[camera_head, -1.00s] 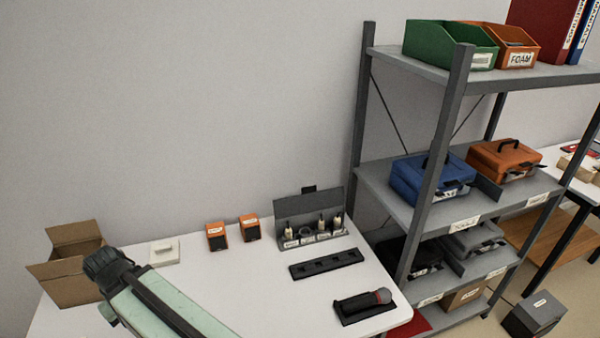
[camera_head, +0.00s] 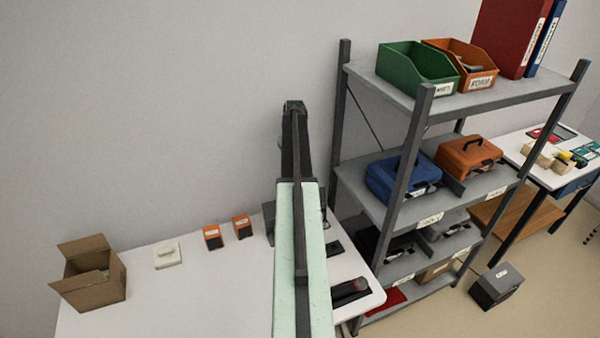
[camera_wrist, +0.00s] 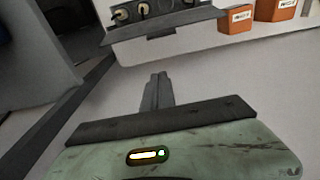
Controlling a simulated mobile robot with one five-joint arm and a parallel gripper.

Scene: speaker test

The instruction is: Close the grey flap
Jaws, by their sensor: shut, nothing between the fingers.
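My gripper (camera_wrist: 156,78) is shut and empty in the wrist view. Its tips point toward the flap, with a visible gap between them. In the head view the fingertips cannot be made out.
Two orange boxes (camera_head: 213,237) stand left of the grey box. A white block (camera_head: 168,255) and an open cardboard carton (camera_head: 92,275) are further left. A dark tray with a microphone (camera_head: 350,290) lies at the table's right. A metal shelf rack (camera_head: 422,120) stands close on the right.

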